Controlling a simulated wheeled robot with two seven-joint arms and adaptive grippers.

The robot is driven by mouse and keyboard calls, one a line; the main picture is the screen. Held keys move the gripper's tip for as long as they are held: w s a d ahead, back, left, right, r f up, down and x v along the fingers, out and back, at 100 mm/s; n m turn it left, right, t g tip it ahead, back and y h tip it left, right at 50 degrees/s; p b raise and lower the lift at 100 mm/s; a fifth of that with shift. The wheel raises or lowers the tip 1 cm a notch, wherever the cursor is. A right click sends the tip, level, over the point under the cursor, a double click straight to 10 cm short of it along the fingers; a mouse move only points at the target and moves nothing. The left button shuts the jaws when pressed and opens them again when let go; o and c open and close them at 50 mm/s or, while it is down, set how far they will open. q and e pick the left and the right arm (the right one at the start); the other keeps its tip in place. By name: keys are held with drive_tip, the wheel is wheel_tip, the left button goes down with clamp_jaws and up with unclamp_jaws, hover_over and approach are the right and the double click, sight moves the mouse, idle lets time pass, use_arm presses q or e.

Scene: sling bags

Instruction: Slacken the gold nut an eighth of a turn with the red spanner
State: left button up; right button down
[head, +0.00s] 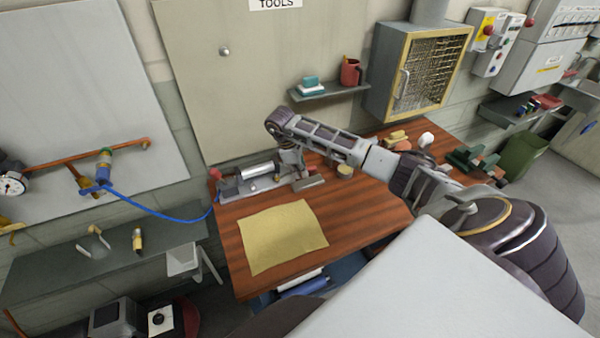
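My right arm reaches in from the right across the wooden workbench (370,212). Its wrist bends down so that the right gripper (298,178) is low over the back left of the bench, beside a grey metal device with a silver cylinder (257,171). The fingers are too small and covered to tell whether they are open or shut, or whether they hold anything. I cannot make out a red spanner. A copper pipe (60,168) on the left wall carries a blue and brass fitting (104,164); I cannot tell whether the gold nut is there. My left gripper is not in view.
A yellow cloth (282,237) lies flat on the bench. A blue hose (150,210) runs from the fitting to the device. A grey side shelf (60,268) is at left. A small shelf (328,92) and mesh-fronted cabinet (418,70) hang above the bench.

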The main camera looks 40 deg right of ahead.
drive_tip(key=shift+s+a+m, duration=0.1)
drive_tip(key=shift+a+m, duration=0.15)
drive_tip(key=shift+m, duration=0.05)
drive_tip(key=shift+r+p, duration=0.25)
drive_tip(key=shift+p, duration=0.15)
drive_tip(key=shift+r+p, duration=0.85)
drive_tip(key=shift+r, duration=0.4)
drive_tip(key=shift+r, duration=0.35)
drive_tip(key=shift+r+p, duration=0.3)
drive_tip(key=shift+r, duration=0.8)
drive_tip(key=shift+r, duration=0.1)
